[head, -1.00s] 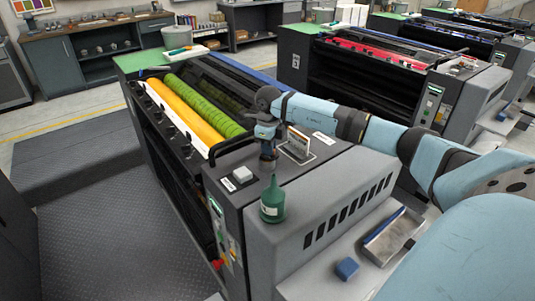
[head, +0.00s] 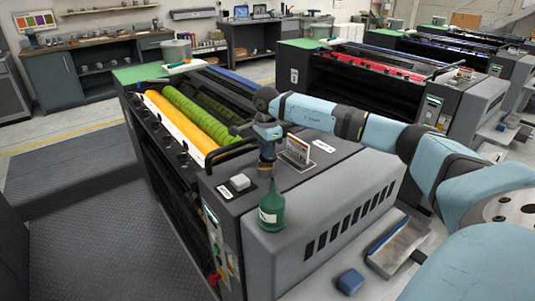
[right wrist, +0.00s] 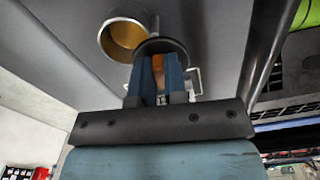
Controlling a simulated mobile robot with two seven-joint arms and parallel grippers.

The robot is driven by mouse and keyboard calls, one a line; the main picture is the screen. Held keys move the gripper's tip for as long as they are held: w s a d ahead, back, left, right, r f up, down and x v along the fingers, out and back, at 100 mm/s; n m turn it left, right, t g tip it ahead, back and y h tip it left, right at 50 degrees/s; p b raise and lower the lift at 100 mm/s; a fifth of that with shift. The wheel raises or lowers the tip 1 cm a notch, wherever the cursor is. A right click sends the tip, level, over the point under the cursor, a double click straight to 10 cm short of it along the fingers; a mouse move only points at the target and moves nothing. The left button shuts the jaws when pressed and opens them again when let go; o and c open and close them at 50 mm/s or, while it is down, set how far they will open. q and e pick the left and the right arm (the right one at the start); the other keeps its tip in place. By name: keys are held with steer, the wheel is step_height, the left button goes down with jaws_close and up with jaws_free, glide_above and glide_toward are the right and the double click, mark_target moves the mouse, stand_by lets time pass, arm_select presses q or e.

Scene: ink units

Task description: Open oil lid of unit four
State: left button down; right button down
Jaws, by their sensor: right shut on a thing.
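The near press unit (head: 330,190) has yellow and green rollers; I cannot read its number. My right gripper (head: 267,165) points down at its grey top cover. In the right wrist view the right gripper (right wrist: 159,72) is shut on a dark round lid (right wrist: 162,45), with an orange-brown part between the fingers. Beside the lid is an open round filler neck (right wrist: 127,38) with a brass-coloured inside. The lid overlaps the edge of the neck in this view; I cannot tell whether they touch. My left gripper is out of view.
A green oil bottle (head: 271,208) stands on the cover just in front of the right gripper. A small grey block (head: 238,183) and an upright card holder (head: 298,150) are close by. A black rail (head: 228,150) runs beside the rollers. More press units stand behind.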

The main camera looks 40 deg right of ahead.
steer(key=shift+w+n, duration=0.2)
steer(key=shift+n, duration=0.6)
steer(key=c, duration=1.2)
jaws_free()
steer(key=shift+o, duration=0.2)
steer(key=shift+r, duration=0.1)
step_height(320, 180, up, 14)
steer(key=b, duration=0.1)
steer(key=shift+f, duration=0.2)
